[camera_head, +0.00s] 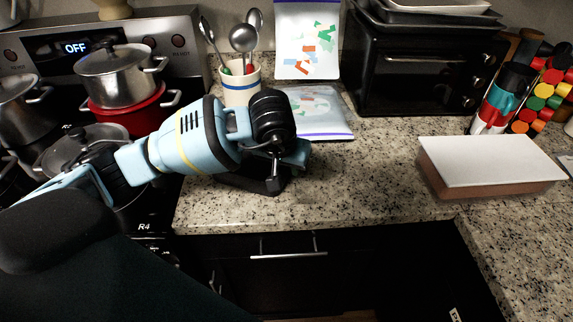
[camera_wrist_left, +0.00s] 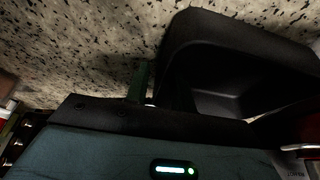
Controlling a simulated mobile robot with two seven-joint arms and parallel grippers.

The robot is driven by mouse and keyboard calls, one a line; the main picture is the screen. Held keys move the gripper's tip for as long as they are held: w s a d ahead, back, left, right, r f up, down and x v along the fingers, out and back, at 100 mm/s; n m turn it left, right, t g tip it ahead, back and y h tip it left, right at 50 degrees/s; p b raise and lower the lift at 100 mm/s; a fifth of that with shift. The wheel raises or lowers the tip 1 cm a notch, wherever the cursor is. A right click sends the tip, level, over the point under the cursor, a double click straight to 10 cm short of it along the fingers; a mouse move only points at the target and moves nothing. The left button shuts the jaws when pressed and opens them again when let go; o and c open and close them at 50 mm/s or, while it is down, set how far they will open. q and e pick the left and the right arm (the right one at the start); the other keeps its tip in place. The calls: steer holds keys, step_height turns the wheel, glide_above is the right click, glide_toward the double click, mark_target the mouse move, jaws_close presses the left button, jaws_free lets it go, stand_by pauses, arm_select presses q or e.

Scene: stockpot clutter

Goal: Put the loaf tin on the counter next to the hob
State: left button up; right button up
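The loaf tin (camera_head: 240,183) is black and sits low at the counter's left part, beside the hob, largely hidden behind my left gripper. In the left wrist view the tin (camera_wrist_left: 240,45) shows its rim and hollow inside, with speckled counter around it. My left gripper (camera_head: 277,172) is at the tin's right end, pointing down. In the wrist view one finger (camera_wrist_left: 140,80) stands just outside the tin wall; the other is lost in the dark. I cannot tell whether the fingers press on the wall. My right gripper is not in view.
The hob at left holds a steel pot (camera_head: 118,75), a red pot (camera_head: 128,115) and other pots. A utensil crock (camera_head: 240,88), a flat bag (camera_head: 322,112) and a black oven (camera_head: 425,70) stand behind. A white-topped box (camera_head: 490,165) is at right. The counter between is clear.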

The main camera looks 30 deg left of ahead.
arm_select(q)
steer(key=v, duration=1.2)
steer(key=shift+r+p, duration=0.2)
steer(key=shift+p, duration=0.1)
